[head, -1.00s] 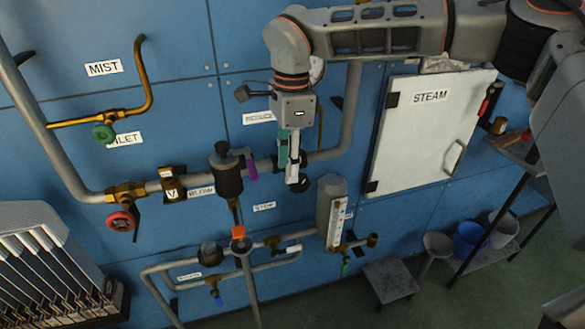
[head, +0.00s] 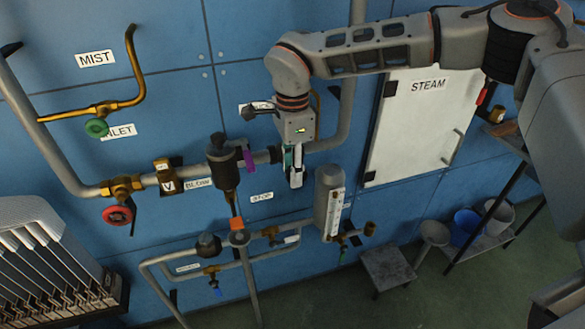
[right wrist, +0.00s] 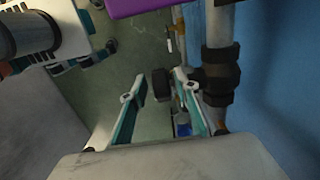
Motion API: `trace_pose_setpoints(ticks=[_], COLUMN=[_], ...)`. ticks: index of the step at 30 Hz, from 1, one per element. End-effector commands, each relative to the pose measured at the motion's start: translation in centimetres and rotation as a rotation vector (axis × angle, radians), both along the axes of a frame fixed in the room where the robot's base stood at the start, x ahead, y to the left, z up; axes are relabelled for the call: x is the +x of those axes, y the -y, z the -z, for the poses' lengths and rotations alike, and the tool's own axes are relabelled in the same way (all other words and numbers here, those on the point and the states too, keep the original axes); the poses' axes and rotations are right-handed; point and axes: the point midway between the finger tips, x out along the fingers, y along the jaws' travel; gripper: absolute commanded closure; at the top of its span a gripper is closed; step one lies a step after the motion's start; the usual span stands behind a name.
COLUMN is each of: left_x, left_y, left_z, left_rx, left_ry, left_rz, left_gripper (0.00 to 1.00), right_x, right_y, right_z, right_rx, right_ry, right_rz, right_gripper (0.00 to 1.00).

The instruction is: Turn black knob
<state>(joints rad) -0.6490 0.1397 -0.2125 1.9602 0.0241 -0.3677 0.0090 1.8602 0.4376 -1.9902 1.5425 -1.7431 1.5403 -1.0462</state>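A small black knob (right wrist: 160,84) shows in the right wrist view between my right gripper's fingers (right wrist: 160,76). The fingers are apart, with a narrow gap on each side of the knob; I cannot tell its exact depth. In the head view my right gripper (head: 293,170) points down in front of the grey pipe, right of the purple handle (head: 248,159). There the knob is hidden by the gripper. Another black, knob-like part (head: 208,245) sits on the lower pipework. My left gripper is not in view.
A black valve body (head: 222,165) stands left of my gripper. A grey gauge housing (head: 328,200) is close below right. The pipe with its dark collar (right wrist: 221,75) runs beside the right finger. A white STEAM door (head: 420,125) and a stool (head: 387,268) are to the right.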

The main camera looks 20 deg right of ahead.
Motion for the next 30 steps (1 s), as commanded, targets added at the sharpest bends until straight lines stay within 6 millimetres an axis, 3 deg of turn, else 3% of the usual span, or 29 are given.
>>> trace_pose_setpoints(ticks=[3,6,7,20,30], left_x=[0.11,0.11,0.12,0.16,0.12], left_y=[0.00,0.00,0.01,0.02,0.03], left_z=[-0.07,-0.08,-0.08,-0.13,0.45], left_rx=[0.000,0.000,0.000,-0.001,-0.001], left_ry=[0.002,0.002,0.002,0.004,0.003], left_rz=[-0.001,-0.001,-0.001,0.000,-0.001], left_gripper=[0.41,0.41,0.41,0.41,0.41], right_x=[-0.01,-0.02,-0.02,-0.05,-0.04], right_y=[-0.01,-0.02,-0.02,0.20,0.84], right_z=[0.00,-0.01,-0.01,0.03,0.05], right_rx=[0.000,0.000,0.000,0.052,0.294], right_ry=[0.000,0.000,0.000,-0.004,-0.013], right_rz=[0.000,0.000,0.000,0.003,0.007], right_gripper=[0.72,0.98,1.00,1.00,1.00])
